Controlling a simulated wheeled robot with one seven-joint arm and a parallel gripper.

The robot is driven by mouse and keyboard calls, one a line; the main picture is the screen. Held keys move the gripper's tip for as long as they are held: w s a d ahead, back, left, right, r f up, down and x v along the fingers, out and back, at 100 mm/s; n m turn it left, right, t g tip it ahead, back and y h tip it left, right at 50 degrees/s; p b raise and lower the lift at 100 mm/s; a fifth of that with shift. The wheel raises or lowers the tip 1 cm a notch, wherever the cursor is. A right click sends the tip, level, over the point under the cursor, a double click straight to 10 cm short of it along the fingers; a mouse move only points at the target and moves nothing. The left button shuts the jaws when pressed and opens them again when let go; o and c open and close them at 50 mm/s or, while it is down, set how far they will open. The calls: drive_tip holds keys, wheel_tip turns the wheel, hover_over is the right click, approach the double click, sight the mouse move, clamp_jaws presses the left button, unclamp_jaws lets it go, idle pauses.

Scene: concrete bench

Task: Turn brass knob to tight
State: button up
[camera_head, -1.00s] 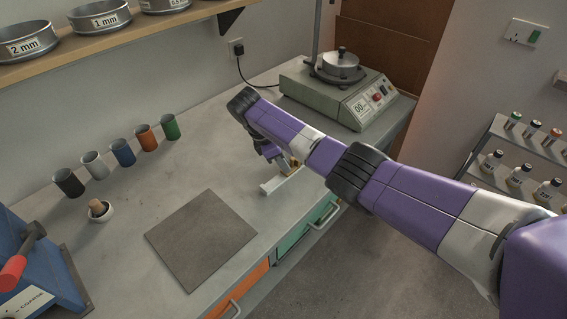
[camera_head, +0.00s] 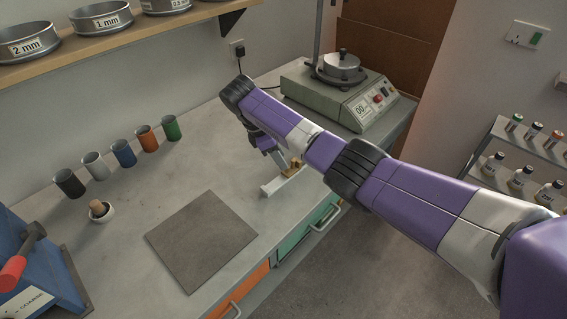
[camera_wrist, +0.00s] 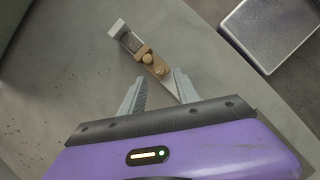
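The brass knob (camera_wrist: 159,67) sits on a small pale metal fitting (camera_wrist: 120,29) with a brass block, on the bench top in the wrist view. In the head view the brass part (camera_head: 294,166) shows beside the white fitting (camera_head: 272,188) near the bench's front edge, partly hidden by my arm. My gripper (camera_wrist: 157,78) is open, its two grey fingers spread apart. The knob lies between and just beyond the fingertips; I cannot tell whether either finger touches it.
A dark square plate (camera_head: 202,240) lies left of the fitting. Several coloured cups (camera_head: 122,152) and a small mortar (camera_head: 101,211) stand further left. A grey-green machine (camera_head: 340,95) stands at the back right. Green (camera_head: 297,240) and orange drawers with handles are below the bench edge.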

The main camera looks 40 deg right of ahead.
drive_tip(key=shift+v, duration=2)
